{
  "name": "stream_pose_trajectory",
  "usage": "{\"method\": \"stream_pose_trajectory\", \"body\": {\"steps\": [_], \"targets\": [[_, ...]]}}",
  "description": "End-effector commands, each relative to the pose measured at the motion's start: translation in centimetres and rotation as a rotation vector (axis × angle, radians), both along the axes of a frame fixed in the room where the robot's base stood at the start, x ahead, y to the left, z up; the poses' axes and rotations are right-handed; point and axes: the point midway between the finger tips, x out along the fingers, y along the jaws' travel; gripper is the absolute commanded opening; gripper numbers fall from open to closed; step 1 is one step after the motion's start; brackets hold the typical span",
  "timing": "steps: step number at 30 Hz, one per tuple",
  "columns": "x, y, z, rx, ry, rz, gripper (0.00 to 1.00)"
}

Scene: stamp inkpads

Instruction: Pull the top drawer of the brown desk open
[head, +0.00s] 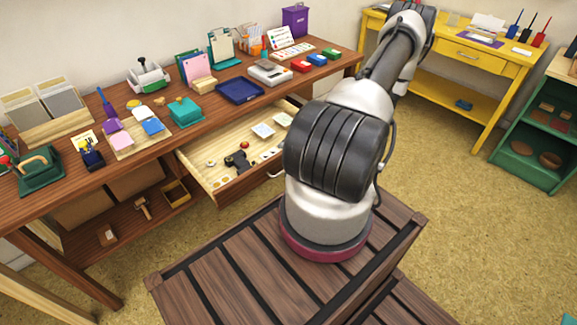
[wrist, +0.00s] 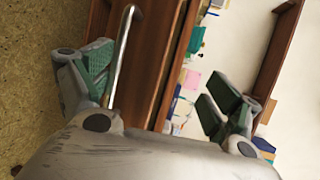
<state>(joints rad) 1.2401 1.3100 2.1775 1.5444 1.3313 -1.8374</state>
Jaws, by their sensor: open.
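The brown desk (head: 200,125) runs along the left wall in the head view. Its top drawer (head: 207,183) stands out from the desk, with its pale inside and contents showing. A silver handle (head: 275,174) shows at its front, partly hidden by my arm. In the wrist view a silver bar handle (wrist: 122,55) runs along a brown wooden face. My gripper (wrist: 155,82) is open, its green-padded fingers spread wide. The handle lies between them in the picture, close beside the left finger; whether they touch I cannot tell. My gripper does not show in the head view.
The drawer holds a dark stamp (head: 238,160) and pale cards. The desktop carries a blue tray (head: 240,91), a teal box (head: 184,112) and several stationery items. A yellow desk (head: 480,58) and green shelf (head: 530,155) stand right. Floor between is clear.

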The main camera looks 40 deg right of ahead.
Motion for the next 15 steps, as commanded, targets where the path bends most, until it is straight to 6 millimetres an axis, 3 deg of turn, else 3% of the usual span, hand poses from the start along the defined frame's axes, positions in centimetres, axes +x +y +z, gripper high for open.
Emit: {"method": "stream_pose_trajectory", "body": {"steps": [1, 3, 5, 8, 10, 15], "targets": [[0.0, -0.2, 2.3, 0.005, -0.033, -0.003, 0.76], [-0.1, -0.1, 3.5, 0.006, -0.032, -0.001, 0.81], [-0.1, -0.1, 4.3, 0.006, -0.032, -0.001, 0.79], [-0.1, -0.1, 5.1, 0.006, -0.031, -0.002, 0.55], [-0.1, -0.1, 5.4, 0.007, -0.030, -0.002, 0.32], [0.0, -0.1, 5.4, 0.007, -0.028, -0.002, 0.30]]}}
